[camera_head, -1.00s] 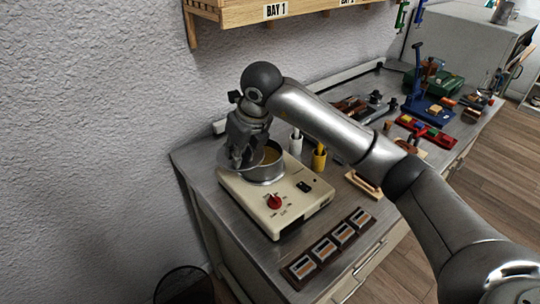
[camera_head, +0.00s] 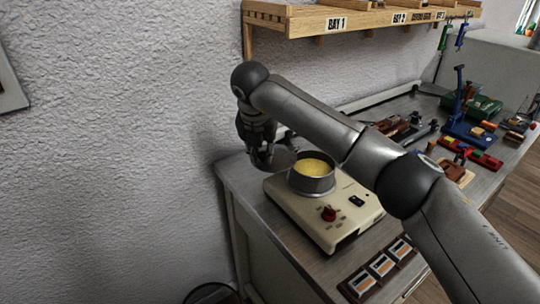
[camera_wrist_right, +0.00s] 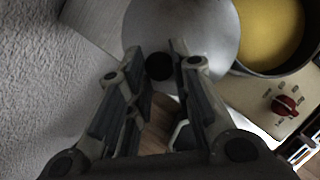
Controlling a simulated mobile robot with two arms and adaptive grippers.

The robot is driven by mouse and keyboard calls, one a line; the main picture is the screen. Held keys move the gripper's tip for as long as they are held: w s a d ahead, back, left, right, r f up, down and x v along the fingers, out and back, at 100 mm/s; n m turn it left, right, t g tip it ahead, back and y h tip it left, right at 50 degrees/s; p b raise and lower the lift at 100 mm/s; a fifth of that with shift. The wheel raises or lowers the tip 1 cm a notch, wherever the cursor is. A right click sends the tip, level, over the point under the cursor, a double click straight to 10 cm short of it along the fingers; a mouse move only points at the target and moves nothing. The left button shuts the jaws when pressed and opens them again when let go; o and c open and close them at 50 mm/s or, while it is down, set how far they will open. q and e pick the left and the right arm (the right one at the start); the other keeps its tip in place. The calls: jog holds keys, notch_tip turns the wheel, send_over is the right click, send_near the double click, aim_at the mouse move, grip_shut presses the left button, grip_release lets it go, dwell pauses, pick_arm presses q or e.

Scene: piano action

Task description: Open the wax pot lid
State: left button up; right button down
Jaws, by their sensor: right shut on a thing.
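The wax pot (camera_head: 311,184) stands on its cream heater base (camera_head: 322,212), open at the top with yellow wax (camera_head: 313,167) showing inside. My right gripper (camera_head: 262,158) is to the left of the pot and holds the round grey metal lid (camera_head: 284,159) clear of the opening. In the right wrist view, the gripper (camera_wrist_right: 160,62) is shut on the lid's dark knob (camera_wrist_right: 158,67). There the lid (camera_wrist_right: 205,28) lies beside the pot, with the pot's wax (camera_wrist_right: 268,30) uncovered. My left gripper is out of view.
The heater base has a red dial (camera_head: 329,214). Small framed blocks (camera_head: 382,265) lie at the bench's front edge. Tools and a blue press (camera_head: 461,122) fill the right side of the bench. A wooden shelf (camera_head: 300,19) hangs on the wall above.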

jog(key=shift+w+a+r+m, duration=0.15)
jog(key=shift+w+m, duration=0.15)
jog(key=shift+w, duration=0.05)
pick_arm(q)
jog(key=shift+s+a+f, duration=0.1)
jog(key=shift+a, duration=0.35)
pick_arm(e)
jog(key=shift+w, duration=0.1)
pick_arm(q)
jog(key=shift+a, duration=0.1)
pick_arm(e)
jog(key=c, duration=1.2)
grip_release()
jog(key=v, duration=1.2)
jog(key=shift+a, duration=0.15)
